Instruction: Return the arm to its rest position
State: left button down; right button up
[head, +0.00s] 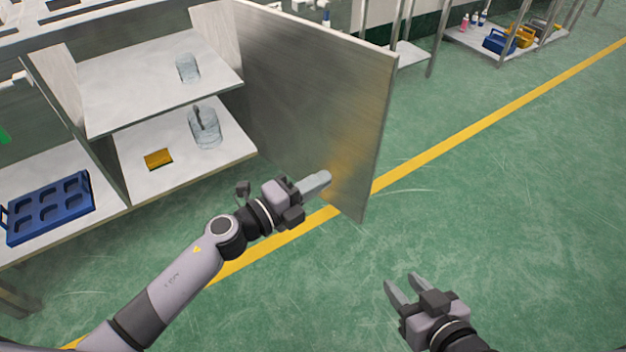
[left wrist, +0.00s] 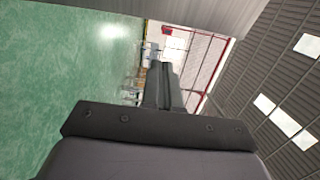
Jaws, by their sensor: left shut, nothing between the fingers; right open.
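My left gripper (head: 318,183) is shut and empty in the head view. It is in front of the lower part of an open metal cabinet door (head: 310,85); I cannot tell whether it touches the door. Its closed fingers also show in the left wrist view (left wrist: 163,85), with the green floor to the left and the ceiling to the right. My right gripper (head: 403,287) is open and empty over the green floor at the lower right of the head view.
The open cabinet has a glass vessel (head: 187,68) on its upper shelf. A larger glass vessel (head: 204,128) and a small yellow block (head: 158,159) are on the lower shelf. A blue tray (head: 48,212) lies at the left. The floor (head: 520,210) at right is clear.

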pick_arm(q)
jog(key=shift+s+a, duration=0.4)
jog(key=shift+s, duration=0.05)
pick_arm(e)
jog(key=shift+f, duration=0.1)
pick_arm(q)
jog(key=s+a+f+n+y, duration=0.45)
jog(key=s+a+n, duration=0.35)
jog(key=n, duration=0.5)
jog(key=s+a+f+n+y, duration=0.3)
jog(key=s+a+n+y, duration=0.3)
jog(key=s+a+n, duration=0.45)
notch_tip(320, 180, up, 15)
jog(key=s+a+n+y+p, duration=0.1)
jog(key=n+p, duration=0.1)
jog(key=p, duration=2.1)
jog(key=shift+a+g, duration=0.15)
jog(key=shift+g, duration=0.15)
pick_arm(e)
jog(key=s+d+r, duration=0.1)
jog(key=d+r, duration=0.1)
jog(key=r, duration=0.5)
jog(key=s+d+r+h, duration=0.1)
jog(key=d+r, duration=0.1)
jog(key=r, duration=0.5)
jog(key=shift+s+d+r+m+g, duration=0.25)
jog(key=shift+s+r+m+g, duration=0.15)
